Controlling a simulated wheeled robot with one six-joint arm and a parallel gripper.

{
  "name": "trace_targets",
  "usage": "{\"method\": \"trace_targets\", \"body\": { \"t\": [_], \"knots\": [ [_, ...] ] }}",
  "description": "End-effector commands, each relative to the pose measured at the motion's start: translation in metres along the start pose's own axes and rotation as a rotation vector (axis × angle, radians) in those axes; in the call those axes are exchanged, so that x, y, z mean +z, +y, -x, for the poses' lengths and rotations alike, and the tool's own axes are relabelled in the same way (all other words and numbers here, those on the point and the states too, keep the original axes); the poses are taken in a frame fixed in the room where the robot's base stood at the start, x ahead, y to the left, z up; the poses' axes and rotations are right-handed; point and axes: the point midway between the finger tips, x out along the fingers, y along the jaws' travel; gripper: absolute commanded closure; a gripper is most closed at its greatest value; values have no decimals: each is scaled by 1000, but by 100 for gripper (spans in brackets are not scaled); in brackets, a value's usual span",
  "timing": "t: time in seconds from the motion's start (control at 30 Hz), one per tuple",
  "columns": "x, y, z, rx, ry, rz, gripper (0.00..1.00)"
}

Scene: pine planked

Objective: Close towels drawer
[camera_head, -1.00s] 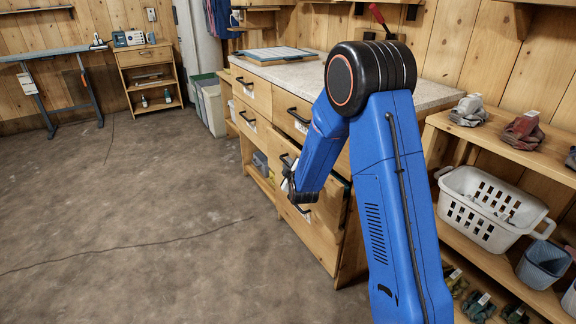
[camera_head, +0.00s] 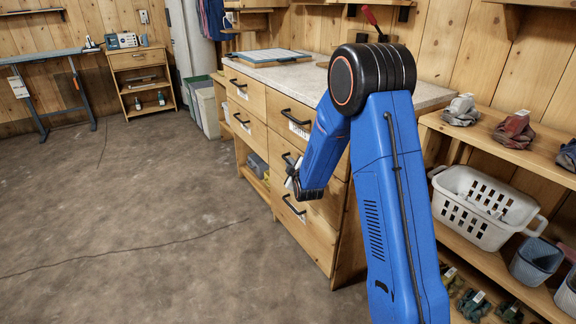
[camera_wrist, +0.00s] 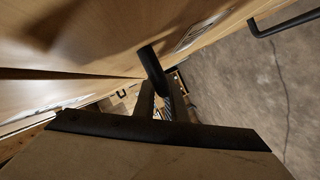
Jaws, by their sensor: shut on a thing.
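A wooden drawer unit (camera_head: 310,75) with a pale stone-like top stands right of centre in the head view. My gripper (camera_head: 297,186) is at its right column of drawers, in front of the middle drawer (camera_head: 328,205). In the wrist view my gripper (camera_wrist: 160,92) is shut on a black bar handle (camera_wrist: 151,62) of a drawer front. That drawer looks nearly flush with its neighbours in the head view. A dark seam (camera_wrist: 45,73) runs between wooden fronts in the wrist view. My arm hides part of the drawer, and its label is not readable.
Another black handle (camera_head: 293,205) sits just below my gripper. Open shelves at right hold a white basket (camera_head: 483,208), a grey bin (camera_head: 540,262) and gloves (camera_head: 514,128). Grey and green bins (camera_head: 206,108) stand beyond the unit. The floor (camera_head: 130,220) to the left is clear.

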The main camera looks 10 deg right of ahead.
Motion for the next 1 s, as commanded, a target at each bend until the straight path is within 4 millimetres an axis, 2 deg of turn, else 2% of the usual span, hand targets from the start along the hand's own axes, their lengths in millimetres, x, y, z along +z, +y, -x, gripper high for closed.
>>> {"method": "trace_targets", "body": {
  "t": [0.13, 0.17, 0.23, 0.5, 0.67, 1.0],
  "knots": [
    [3, 2, -1, 4, -5, -2, 100],
    [3, 2, -1, 4, -5, -2, 87],
    [3, 2, -1, 4, -5, -2, 71],
    [2, 2, 0, 4, -4, -2, 71],
    [2, 2, 10, 3, -4, -1, 71],
    [1, 2, 73, 2, -3, -1, 71]
  ]
}}
